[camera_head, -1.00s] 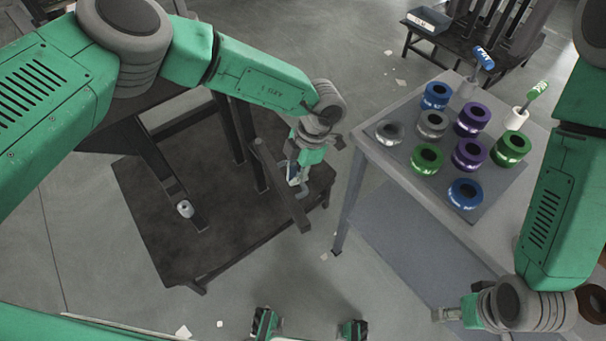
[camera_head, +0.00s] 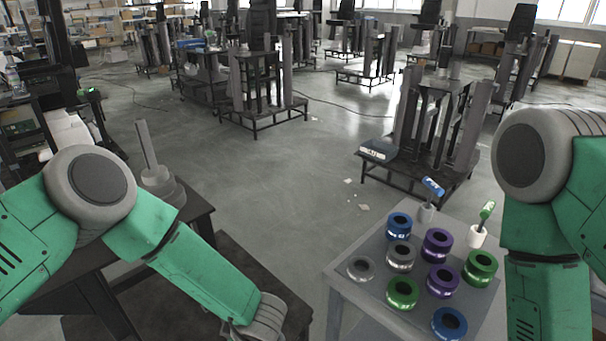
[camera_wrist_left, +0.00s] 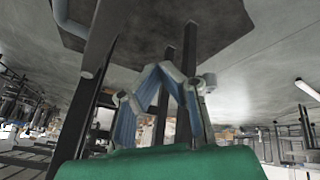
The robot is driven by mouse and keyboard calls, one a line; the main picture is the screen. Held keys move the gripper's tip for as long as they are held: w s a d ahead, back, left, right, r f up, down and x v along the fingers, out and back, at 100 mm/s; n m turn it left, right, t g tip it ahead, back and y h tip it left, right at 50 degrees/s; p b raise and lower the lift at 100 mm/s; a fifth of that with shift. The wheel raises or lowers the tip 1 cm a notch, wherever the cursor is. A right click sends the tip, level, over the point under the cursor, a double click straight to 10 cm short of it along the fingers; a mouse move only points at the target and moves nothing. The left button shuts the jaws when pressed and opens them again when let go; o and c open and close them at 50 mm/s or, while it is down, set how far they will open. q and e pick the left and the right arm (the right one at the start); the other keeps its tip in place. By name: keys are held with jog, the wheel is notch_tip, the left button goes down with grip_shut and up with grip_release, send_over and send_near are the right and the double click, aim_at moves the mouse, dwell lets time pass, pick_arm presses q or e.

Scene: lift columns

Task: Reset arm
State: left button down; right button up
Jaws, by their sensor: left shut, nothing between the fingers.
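My left arm (camera_head: 200,275) comes in from the left in the head view, bent at a grey joint, and reaches down to the bottom edge, where its gripper is out of the picture. In the left wrist view my left gripper (camera_wrist_left: 166,72) shows with its fingertips together and nothing between them. Dark posts and a dark plate (camera_wrist_left: 215,22) show behind it; I cannot tell the gap to them. My right arm (camera_head: 535,290) hangs down at the right edge of the head view, its gripper out of sight.
A grey table (camera_head: 346,288) at the lower right holds several blue, purple, green and grey rings. Two white holders with a blue-handled tool (camera_head: 432,187) and a green-handled tool (camera_head: 487,210) stand behind them. A dark stand (camera_head: 190,212) is beside my left arm. Floor (camera_head: 280,180) beyond is open.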

pick_arm(q)
jog(key=s+a+m+g+h, duration=0.1)
jog(key=s+a+m, duration=0.3)
jog(key=s+m, duration=0.2)
jog(key=s+a+m+h, duration=0.2)
jog(key=s+a+m, duration=0.2)
jog(key=s, duration=0.7)
jog(key=s+a+r+m+g+h+b, duration=0.1)
jog(key=s+a+m+h, duration=0.1)
jog(key=s+a+m, duration=0.2)
jog(key=s+m, duration=0.3)
jog(key=s, duration=0.1)
jog(key=shift+s+a+m+g, duration=0.2)
jog(key=shift+a+m+g, duration=0.05)
jog(key=shift+m+g, duration=0.05)
jog(key=shift+r, duration=0.1)
